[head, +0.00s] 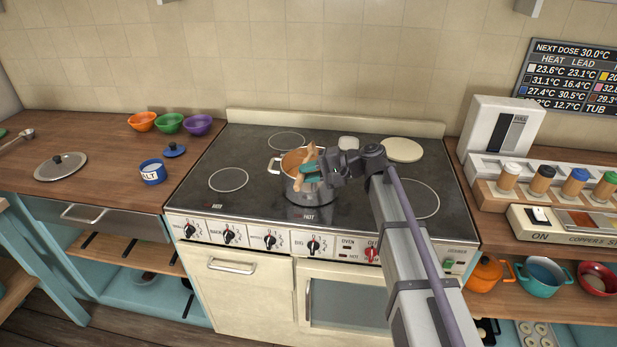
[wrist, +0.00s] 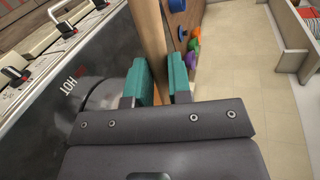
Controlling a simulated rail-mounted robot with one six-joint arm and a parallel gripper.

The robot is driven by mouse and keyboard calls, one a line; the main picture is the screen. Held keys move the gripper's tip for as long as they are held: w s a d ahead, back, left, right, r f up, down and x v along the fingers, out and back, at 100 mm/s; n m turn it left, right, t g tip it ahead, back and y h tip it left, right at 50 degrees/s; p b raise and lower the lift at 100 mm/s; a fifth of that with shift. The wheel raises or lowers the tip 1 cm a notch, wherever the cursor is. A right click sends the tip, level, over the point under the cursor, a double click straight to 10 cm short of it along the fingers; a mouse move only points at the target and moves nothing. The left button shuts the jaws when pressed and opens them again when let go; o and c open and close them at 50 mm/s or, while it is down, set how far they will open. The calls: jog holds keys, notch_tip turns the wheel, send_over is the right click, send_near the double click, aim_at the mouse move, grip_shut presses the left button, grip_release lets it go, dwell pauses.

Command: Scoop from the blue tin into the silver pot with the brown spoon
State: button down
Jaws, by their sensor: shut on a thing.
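The silver pot (head: 307,194) stands on the front middle of the stove, with a brownish inside partly showing. My gripper (head: 316,170) is over the pot's right side, its teal fingers shut on the brown spoon (head: 298,182). In the wrist view the spoon's wooden handle (wrist: 150,40) runs between the teal pads (wrist: 160,80). The spoon's bowl end cannot be made out clearly, nor whether it carries anything. The blue tin (head: 153,174) stands open on the left counter, with a white label ending in "ALT". Its blue lid (head: 174,150) lies behind it.
Orange (head: 142,121), green (head: 170,123) and purple (head: 198,125) bowls stand behind the tin. A pan lid (head: 60,167) lies at the left. A pale round plate (head: 402,150) is at the stove's back right. Spice jars (head: 541,178) line the right counter.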

jog(key=shift+r, duration=0.15)
jog(key=h+p, duration=0.2)
jog(key=p, duration=0.1)
jog(key=r+h+p, duration=0.1)
jog(key=h+p, duration=0.1)
jog(key=p, duration=0.1)
jog(key=g+h+p, duration=0.1)
jog(key=h+p, duration=0.1)
jog(key=p, duration=0.1)
jog(key=shift+w+a+r+n, duration=0.15)
jog(key=shift+a+n, duration=0.15)
jog(key=shift+a, duration=0.05)
jog(key=shift+h, duration=0.4)
jog(key=shift+f, duration=0.35)
jog(key=shift+r+p, duration=0.1)
jog(key=shift+p, duration=0.2)
